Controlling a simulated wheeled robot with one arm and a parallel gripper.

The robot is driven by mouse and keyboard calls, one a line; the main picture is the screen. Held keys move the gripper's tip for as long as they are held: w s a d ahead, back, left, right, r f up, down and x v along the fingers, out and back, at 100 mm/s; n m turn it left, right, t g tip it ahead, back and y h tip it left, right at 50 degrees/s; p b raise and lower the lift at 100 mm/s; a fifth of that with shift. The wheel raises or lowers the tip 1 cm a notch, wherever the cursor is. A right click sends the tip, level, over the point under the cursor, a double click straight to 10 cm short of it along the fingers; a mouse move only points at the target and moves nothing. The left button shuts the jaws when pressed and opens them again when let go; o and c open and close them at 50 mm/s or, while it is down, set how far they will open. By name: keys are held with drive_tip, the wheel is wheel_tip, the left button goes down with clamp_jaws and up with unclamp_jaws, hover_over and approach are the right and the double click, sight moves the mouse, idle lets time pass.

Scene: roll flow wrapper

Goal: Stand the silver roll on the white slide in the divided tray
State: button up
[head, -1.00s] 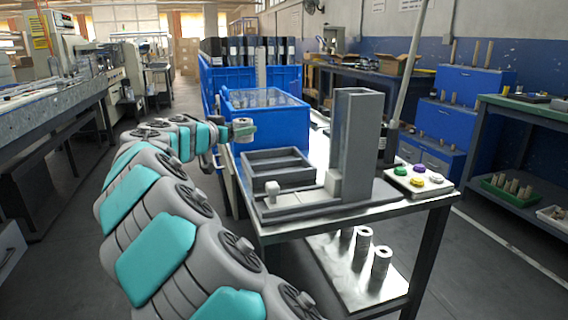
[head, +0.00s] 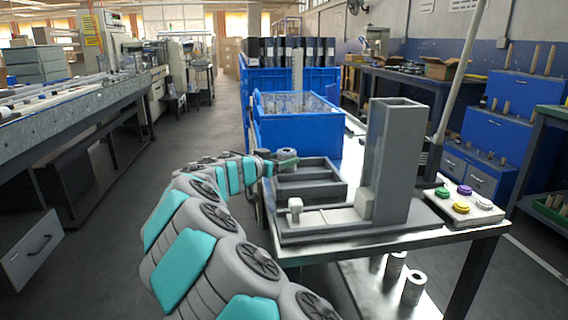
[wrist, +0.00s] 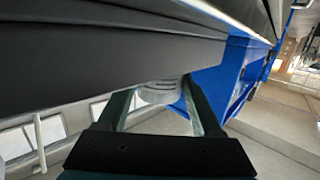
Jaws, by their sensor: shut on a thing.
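My gripper (head: 286,160) is at the back left corner of the grey divided tray (head: 344,190), shut on a silver-grey roll (head: 287,152). In the wrist view the roll (wrist: 160,92) sits between the two fingers, partly hidden behind a large dark grey wall, likely the tray's side. Gripper and roll are close to the tray rim; I cannot tell whether they touch it. The tray's visible compartments look empty. The white slide (head: 342,214) lies in the grey channel in front of the tray, beside a tall grey tower, with nothing standing on it.
The tall grey tower (head: 392,160) rises right of the tray. A small white knob (head: 295,206) stands at the channel's left end. A blue bin (head: 300,132) stands behind the tray. A button panel (head: 464,205) is at the right. Several rolls (head: 413,288) stand on the lower shelf.

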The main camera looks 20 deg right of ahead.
drive_tip(key=shift+f, duration=0.65)
drive_tip(key=shift+f, duration=0.15)
drive_tip(key=o, duration=1.2)
drive_tip(key=shift+a+r, duration=0.15)
drive_tip(key=shift+r, duration=0.05)
drive_tip(key=b+v, duration=0.1)
drive_tip(key=v, duration=1)
drive_tip(key=shift+s+a, duration=0.3)
